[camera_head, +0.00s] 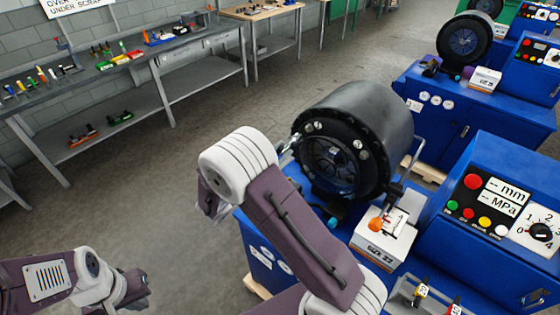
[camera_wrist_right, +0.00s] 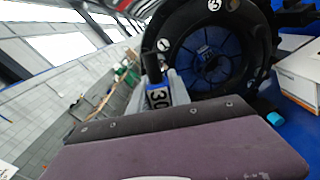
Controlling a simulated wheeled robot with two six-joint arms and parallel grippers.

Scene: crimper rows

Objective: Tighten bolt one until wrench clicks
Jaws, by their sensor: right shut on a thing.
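The crimper head (camera_head: 375,115) is a large black ring on a blue base, with pale bolt marks around its face. In the right wrist view, the mark numbered 1 (camera_wrist_right: 163,45) is on the left side of the black ring (camera_wrist_right: 185,25). My right gripper (camera_wrist_right: 172,88) is shut on a wrench (camera_wrist_right: 158,98) with a "30" label. The wrench reaches up to the ring near mark 1; whether it sits on the bolt cannot be told. In the head view my right arm hides most of the wrench. My left gripper (camera_head: 132,288) is at the lower left, away from the crimper, its fingers unclear.
A white box (camera_head: 383,243) stands on the blue base beside the ring. A control panel (camera_head: 500,205) is at the right. A second crimper (camera_head: 465,40) stands behind. A grey workbench (camera_head: 130,65) with tools is at the back left. Open floor lies between.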

